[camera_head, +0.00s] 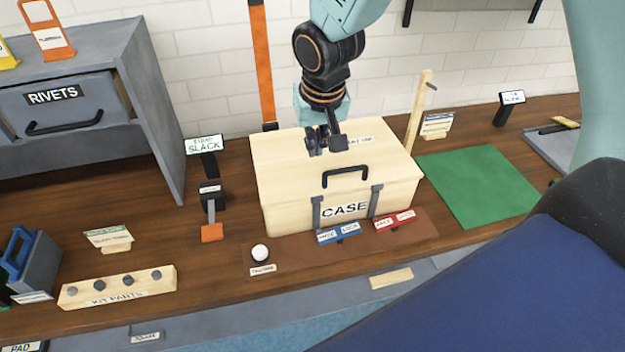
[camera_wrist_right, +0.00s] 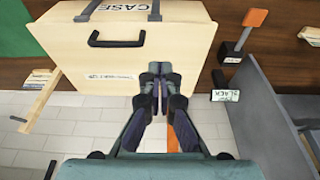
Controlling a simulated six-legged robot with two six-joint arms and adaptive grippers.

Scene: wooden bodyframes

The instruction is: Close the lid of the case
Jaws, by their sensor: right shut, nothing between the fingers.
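The case (camera_head: 290,215) is a pale wooden box with a "CASE" label on its front, standing on the brown bench. Its lid (camera_head: 280,155) lies flat across the top and looks down; I see no gap at the front. A black handle (camera_head: 345,174) and two grey latches (camera_head: 376,200) are at the front. My right gripper (camera_head: 326,148) is shut and empty, over the rear part of the lid. In the right wrist view the gripper (camera_wrist_right: 160,80) is at the edge of the case (camera_wrist_right: 185,45); I cannot tell whether it touches. My left gripper is not in view.
A wooden post (camera_head: 416,110) stands at the case's right rear, beside a green mat (camera_head: 480,185). Blue tags (camera_head: 338,234), red tags (camera_head: 395,220) and a white ball (camera_head: 260,252) lie in front. A grey rivets cabinet (camera_head: 155,110) stands left. A kit-parts block (camera_head: 118,288) is front left.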

